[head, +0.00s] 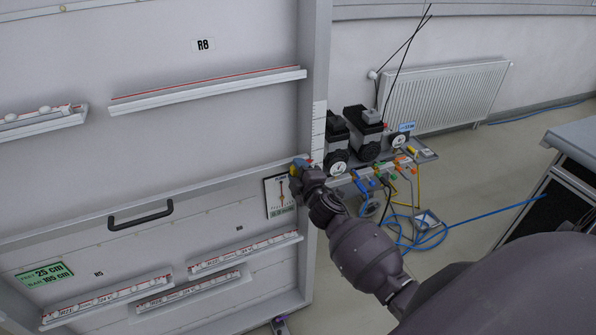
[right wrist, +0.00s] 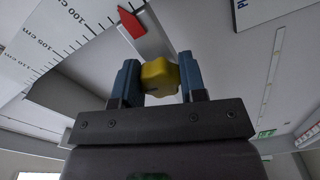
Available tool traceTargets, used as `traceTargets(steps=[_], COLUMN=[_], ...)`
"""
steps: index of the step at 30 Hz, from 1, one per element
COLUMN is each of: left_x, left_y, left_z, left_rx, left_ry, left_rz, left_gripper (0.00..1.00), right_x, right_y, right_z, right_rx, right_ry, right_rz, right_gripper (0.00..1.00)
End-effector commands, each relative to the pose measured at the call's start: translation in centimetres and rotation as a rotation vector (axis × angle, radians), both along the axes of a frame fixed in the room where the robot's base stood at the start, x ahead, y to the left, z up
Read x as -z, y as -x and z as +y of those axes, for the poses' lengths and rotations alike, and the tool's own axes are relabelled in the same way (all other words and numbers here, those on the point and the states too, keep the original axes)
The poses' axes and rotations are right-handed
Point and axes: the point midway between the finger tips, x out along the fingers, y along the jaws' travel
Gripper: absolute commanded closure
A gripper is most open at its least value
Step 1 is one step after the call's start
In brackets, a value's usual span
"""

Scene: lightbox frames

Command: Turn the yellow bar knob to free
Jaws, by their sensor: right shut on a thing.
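The yellow bar knob (right wrist: 160,77) sits between the two blue fingers of my right gripper (right wrist: 159,78) in the right wrist view. The fingers press on it from both sides. In the head view my right gripper (head: 299,168) is at the right edge of the white panel, and it mostly hides the knob there. A red pointer (right wrist: 131,23) on a pale metal slider (right wrist: 150,42) shows just beyond the knob, beside a white centimetre scale (right wrist: 70,30) marked around 100 to 110. My left gripper is not in view.
Right of the panel, a low bench holds black devices (head: 363,132) and coloured valves. Blue hose (head: 425,240) lies on the floor. A radiator (head: 445,95) stands behind.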

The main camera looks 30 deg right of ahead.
Motion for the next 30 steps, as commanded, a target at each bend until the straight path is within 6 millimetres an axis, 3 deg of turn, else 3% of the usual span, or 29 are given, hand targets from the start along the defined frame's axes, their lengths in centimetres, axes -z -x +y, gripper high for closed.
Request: traceTargets(steps=[21, 22, 26, 30], left_x=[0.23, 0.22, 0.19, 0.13], left_y=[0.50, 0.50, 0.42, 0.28], left_z=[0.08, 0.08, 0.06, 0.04], left_rx=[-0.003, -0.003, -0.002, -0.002], left_ry=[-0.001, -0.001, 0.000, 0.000], left_rz=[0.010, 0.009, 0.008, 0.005], left_gripper=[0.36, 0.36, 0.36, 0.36], right_x=[-0.40, -0.40, -0.30, -0.19], right_y=[-0.11, -0.11, -0.08, -0.05], right_z=[0.00, 0.00, 0.00, 0.00], right_rx=[-0.001, -0.001, 0.000, -0.001], right_ry=[0.071, 0.071, 0.070, 0.070], right_rz=[0.005, 0.005, 0.006, 0.008], right_gripper=[0.85, 0.57, 0.37, 0.36])
